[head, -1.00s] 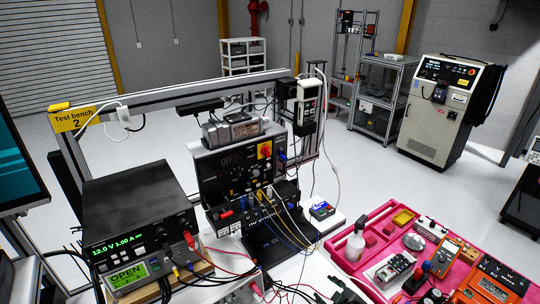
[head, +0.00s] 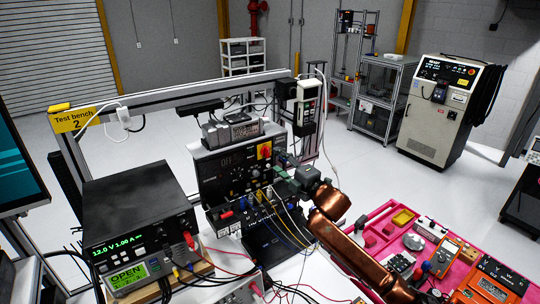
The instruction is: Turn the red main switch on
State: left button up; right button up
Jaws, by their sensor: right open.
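The red main switch (head: 265,152) is a red knob on a yellow plate at the upper right of the black panel box (head: 210,180) on the bench. A dim display reading "OFF" shows to its left. My right gripper (head: 280,166) is open beside the panel's right edge, just below and right of the switch. It appears apart from the switch, but its fingers are small and partly lost against the dark panel. My copper-coloured right arm reaches in from the lower right. My left gripper is not in view.
Coloured cables (head: 284,226) hang from the panel's lower front, close to my right gripper. A power supply (head: 140,230) stands at the left. A metal frame (head: 190,90) spans behind the panel.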

aim_at(269, 154)
jog(key=x, duration=0.5)
jog(key=shift+w+a+p, duration=0.25)
jog(key=shift+a+p, duration=0.05)
jog(key=shift+p, duration=0.05)
jog(key=shift+c, duration=0.7)
jog(key=c, duration=1)
